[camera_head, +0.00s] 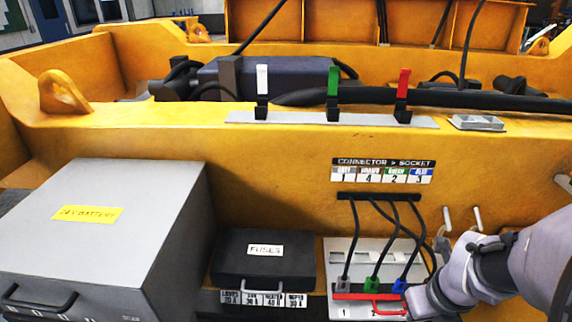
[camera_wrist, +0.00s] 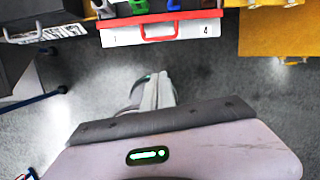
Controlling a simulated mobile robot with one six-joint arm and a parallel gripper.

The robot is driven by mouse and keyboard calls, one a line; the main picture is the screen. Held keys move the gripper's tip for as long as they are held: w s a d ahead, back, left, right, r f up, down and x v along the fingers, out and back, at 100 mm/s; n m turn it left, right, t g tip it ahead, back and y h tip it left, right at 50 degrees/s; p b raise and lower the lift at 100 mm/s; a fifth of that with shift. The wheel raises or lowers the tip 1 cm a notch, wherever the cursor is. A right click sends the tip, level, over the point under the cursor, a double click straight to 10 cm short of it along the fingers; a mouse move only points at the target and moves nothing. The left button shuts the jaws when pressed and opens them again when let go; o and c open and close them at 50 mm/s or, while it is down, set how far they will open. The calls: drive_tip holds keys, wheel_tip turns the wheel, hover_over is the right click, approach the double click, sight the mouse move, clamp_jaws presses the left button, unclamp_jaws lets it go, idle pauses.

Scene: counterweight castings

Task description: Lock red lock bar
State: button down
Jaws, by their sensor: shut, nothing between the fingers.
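The red lock bar (camera_head: 352,296) lies across the front of the light grey socket panel (camera_head: 338,256), just below the plugged connectors. Its red handle (camera_head: 389,307) hangs at the front. In the wrist view the bar (camera_wrist: 190,15) and its handle (camera_wrist: 146,33) are at the top. Grey (camera_head: 343,285), green (camera_head: 372,284) and blue (camera_head: 399,286) connectors sit behind the bar with black cables rising from them. My gripper (camera_wrist: 157,77) is shut and empty, below and apart from the handle in the wrist view. In the head view my arm covers the panel's right end.
A grey battery box (camera_head: 120,245) stands at left, with a black fuse case (camera_head: 262,258) between it and the panel. Yellow casting walls (camera_head: 270,150) rise behind. White, green and red levers (camera_head: 403,90) stand on top. In the wrist view, the grey floor (camera_wrist: 230,80) is clear around my gripper.

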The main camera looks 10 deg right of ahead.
drive_tip(key=shift+s+d+f+m, duration=0.25)
drive_tip(key=shift+d+f+m, duration=0.15)
drive_tip(key=shift+m, duration=0.4)
drive_tip(key=w+f+b, duration=0.2)
drive_tip(key=f, duration=0.1)
drive_tip(key=w+f+b, duration=0.2)
drive_tip(key=f, duration=0.2)
drive_tip(key=w+d+f+b, duration=0.1)
drive_tip(key=w+f+b, duration=0.1)
drive_tip(key=f, duration=0.1)
drive_tip(key=shift+f+b, duration=0.2)
drive_tip(key=shift+b, duration=0.2)
drive_tip(key=shift+w+d, duration=0.1)
drive_tip(key=shift+w, duration=0.05)
drive_tip(key=shift+w+d+r+p, duration=0.1)
drive_tip(key=shift+w+d+p, duration=0.15)
drive_tip(key=shift+w+p, duration=0.4)
drive_tip(key=shift+d+r, duration=0.1)
